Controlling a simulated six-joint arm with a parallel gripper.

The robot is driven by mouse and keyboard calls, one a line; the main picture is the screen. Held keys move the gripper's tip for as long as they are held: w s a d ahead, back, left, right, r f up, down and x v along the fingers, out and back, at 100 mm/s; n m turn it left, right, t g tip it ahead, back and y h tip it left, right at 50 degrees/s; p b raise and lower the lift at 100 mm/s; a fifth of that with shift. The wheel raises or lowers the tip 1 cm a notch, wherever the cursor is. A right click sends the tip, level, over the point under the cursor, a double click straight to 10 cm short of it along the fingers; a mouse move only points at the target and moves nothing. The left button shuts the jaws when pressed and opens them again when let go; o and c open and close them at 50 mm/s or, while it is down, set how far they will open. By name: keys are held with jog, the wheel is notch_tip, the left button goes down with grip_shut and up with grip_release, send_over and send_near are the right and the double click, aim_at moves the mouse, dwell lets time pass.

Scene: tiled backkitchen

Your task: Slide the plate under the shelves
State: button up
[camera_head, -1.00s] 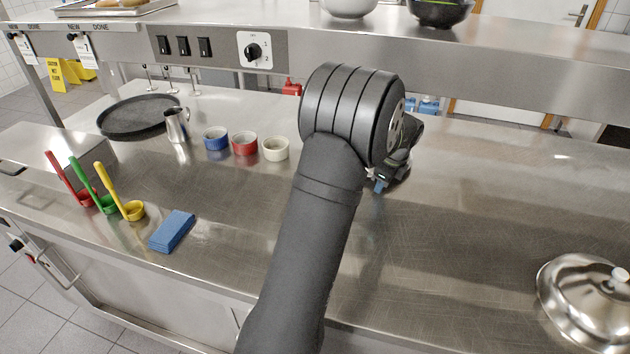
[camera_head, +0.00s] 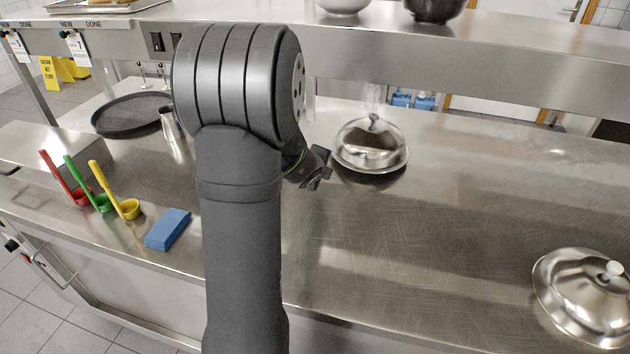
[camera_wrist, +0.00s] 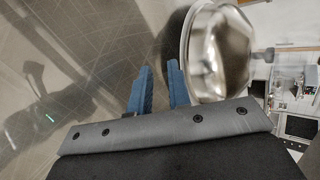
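A plate under a shiny domed metal cover (camera_head: 370,142) stands on the steel counter, near the overhead shelf's (camera_head: 480,78) front edge in the picture. Its dark rim shows below the dome, and faint steam shows above it. My gripper (camera_head: 320,172) is just left of it, low over the counter. In the wrist view the dome (camera_wrist: 222,50) is to the right of my gripper's (camera_wrist: 160,75) two blue fingers. The fingers are apart with nothing between them. I cannot tell whether the right finger touches the plate.
A second domed cover (camera_head: 585,290) stands at the front right. A blue block (camera_head: 168,230), coloured ladles (camera_head: 122,200), a steel jug (camera_head: 172,130) and a round black tray (camera_head: 130,114) are at left. The counter between the two domes is clear.

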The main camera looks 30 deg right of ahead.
aim_at(345, 177)
jog(key=s+a+r+h, duration=0.1)
jog(key=s, duration=0.1)
jog(key=s+a+m+g+h, duration=0.1)
jog(key=s+a+h, duration=0.1)
jog(key=s+a+r+h, duration=0.1)
jog(key=s+a, duration=0.1)
jog(key=shift+s+a+r+h, duration=0.25)
jog(key=shift+r+h, duration=0.05)
jog(key=shift+s+a+r, duration=0.1)
jog(key=shift+s, duration=0.2)
jog(key=x, duration=1.7)
jog(key=shift+s+d, duration=0.15)
jog(key=shift+d, duration=0.2)
jog(key=shift+c, duration=0.4)
grip_shut()
